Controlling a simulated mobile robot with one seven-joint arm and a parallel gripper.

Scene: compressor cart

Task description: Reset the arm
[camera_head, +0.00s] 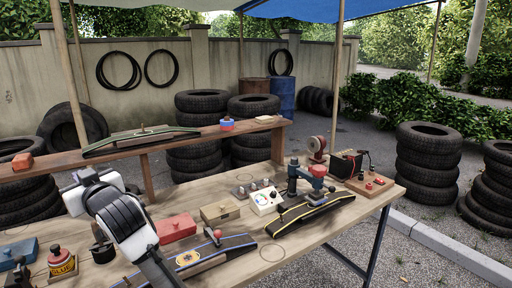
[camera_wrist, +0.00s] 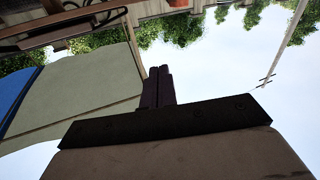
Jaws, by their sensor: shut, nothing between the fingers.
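My gripper (camera_wrist: 159,72) shows in the wrist view with its two dark fingers together and nothing between them. In the head view my white and black arm rises from the bottom edge over the left part of the wooden workbench (camera_head: 285,250). The fingertips cannot be made out there. The arm is above the bench and hides part of its left side. The wrist view is upside down, with sky low in the picture and the canopy at the left.
On the bench are a red box (camera_head: 176,228), a tan box (camera_head: 220,213), a white gauge box (camera_head: 265,201), a blue clamp device (camera_head: 305,178) and a red-knobbed unit at the left (camera_head: 62,262). A raised shelf (camera_head: 190,140) runs behind. Tyre stacks (camera_head: 428,155) stand around.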

